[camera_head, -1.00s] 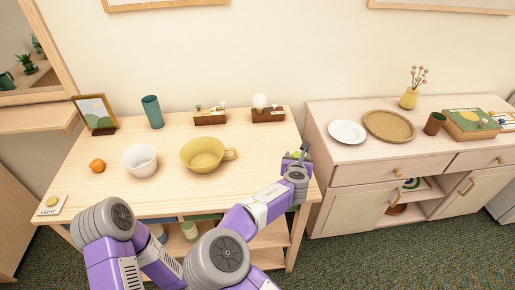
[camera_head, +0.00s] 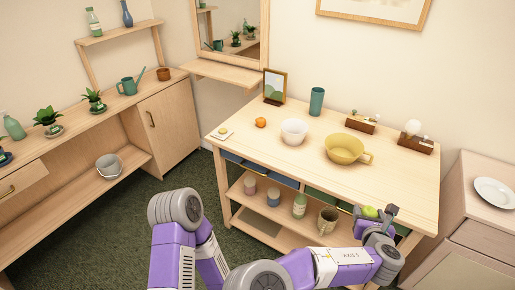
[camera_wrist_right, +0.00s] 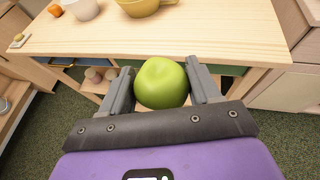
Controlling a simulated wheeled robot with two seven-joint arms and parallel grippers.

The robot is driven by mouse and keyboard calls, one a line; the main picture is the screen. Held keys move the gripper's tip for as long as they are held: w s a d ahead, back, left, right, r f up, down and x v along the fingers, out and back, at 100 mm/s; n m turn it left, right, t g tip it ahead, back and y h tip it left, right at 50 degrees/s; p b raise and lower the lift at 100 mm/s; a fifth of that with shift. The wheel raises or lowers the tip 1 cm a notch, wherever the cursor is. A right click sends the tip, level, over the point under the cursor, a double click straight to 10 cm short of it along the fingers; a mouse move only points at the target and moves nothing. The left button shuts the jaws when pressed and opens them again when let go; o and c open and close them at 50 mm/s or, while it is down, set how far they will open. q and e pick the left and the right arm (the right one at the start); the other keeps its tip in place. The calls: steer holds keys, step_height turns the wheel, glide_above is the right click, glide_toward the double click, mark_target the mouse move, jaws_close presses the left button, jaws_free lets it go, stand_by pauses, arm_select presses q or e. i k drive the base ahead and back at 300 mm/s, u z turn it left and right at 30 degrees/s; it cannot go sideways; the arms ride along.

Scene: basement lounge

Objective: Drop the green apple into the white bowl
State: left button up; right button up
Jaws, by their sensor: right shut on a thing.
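The green apple (camera_head: 369,212) is in my right gripper (camera_head: 378,212), near the front right edge of the wooden table. In the right wrist view the apple (camera_wrist_right: 161,83) sits between the two grey fingers of the right gripper (camera_wrist_right: 162,88), which are shut on it. The white bowl (camera_head: 293,132) stands upright on the table, left of the yellow pot; part of it also shows at the top of the right wrist view (camera_wrist_right: 84,9). My left gripper is not in view.
On the table (camera_head: 290,157), a yellow pot (camera_head: 344,149) with a handle stands between the gripper and the white bowl. An orange (camera_head: 261,122), a teal cup (camera_head: 316,101), a picture frame (camera_head: 274,87) and two wooden boxes stand around. Bare tabletop lies in front.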

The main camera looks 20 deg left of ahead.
mark_target(292, 145)
steer(key=z, duration=0.1)
steer(key=k, duration=0.35)
steer(key=u, duration=1.4)
steer(key=i, duration=1.25)
steer(key=z, duration=0.85)
steer(key=i, duration=0.6)
steer(key=z, duration=0.45)
